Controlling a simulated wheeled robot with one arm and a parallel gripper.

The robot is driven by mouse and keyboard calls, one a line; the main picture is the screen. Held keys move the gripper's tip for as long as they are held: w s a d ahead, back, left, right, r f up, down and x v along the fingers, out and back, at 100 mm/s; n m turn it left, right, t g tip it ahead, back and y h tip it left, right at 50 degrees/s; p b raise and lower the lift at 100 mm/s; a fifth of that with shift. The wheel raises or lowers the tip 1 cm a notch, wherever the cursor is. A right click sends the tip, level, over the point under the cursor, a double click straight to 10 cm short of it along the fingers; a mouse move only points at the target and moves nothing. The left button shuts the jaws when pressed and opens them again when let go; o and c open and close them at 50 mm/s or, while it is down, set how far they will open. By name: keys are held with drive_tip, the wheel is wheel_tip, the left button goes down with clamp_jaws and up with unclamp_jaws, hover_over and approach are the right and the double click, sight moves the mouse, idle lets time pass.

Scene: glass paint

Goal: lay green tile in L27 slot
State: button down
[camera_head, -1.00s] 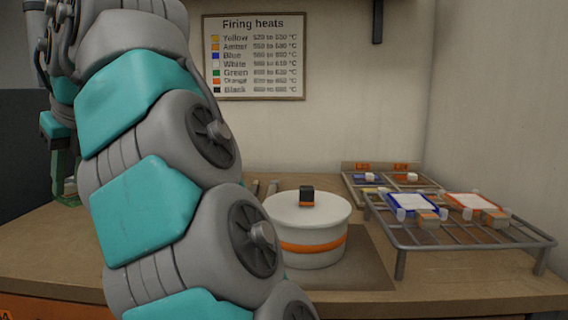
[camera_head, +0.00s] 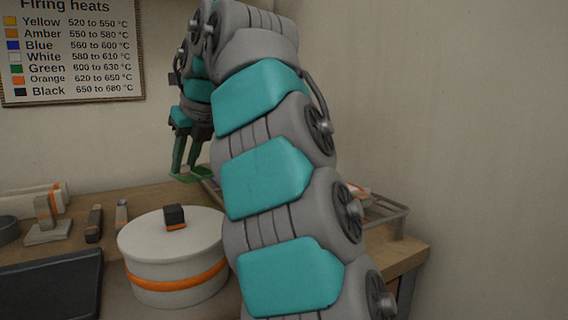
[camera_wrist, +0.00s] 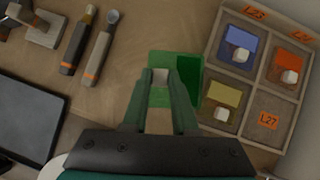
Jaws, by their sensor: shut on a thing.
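My gripper (camera_wrist: 161,78) is shut on the pale knob of the green tile (camera_wrist: 160,99) and holds it left of the sorting tray (camera_wrist: 246,79). In the head view my gripper (camera_head: 186,172) hangs behind the white pot, with the green tile (camera_head: 189,178) under its fingertips. The L27 slot (camera_wrist: 275,103) is the tray's lower right compartment in the wrist view. It is empty and bears an orange L27 label (camera_wrist: 268,119). In the head view my arm hides most of the tray.
The other compartments hold a blue tile (camera_wrist: 232,39), an orange tile (camera_wrist: 283,63) and a yellow tile (camera_wrist: 220,93), each with a pale knob. A white pot (camera_head: 172,265) stands in front. Two tools (camera_wrist: 100,50) lie left.

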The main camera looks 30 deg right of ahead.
drive_tip(key=d+f+m, duration=0.1)
drive_tip(key=d, duration=0.6)
drive_tip(key=d+f+m+h, duration=0.1)
drive_tip(key=d, duration=0.7)
drive_tip(key=d+f+m, duration=0.1)
drive_tip(key=d, duration=0.6)
drive_tip(key=shift+s+d+f+h, duration=0.25)
drive_tip(key=shift+s+f+h, duration=0.05)
drive_tip(key=shift+s+h, duration=0.1)
drive_tip(key=shift+d+f, duration=0.15)
drive_tip(key=shift+f+b, duration=1.2)
drive_tip(key=shift+b, duration=0.15)
drive_tip(key=shift+f, duration=0.1)
drive_tip(key=c, duration=0.6)
unclamp_jaws()
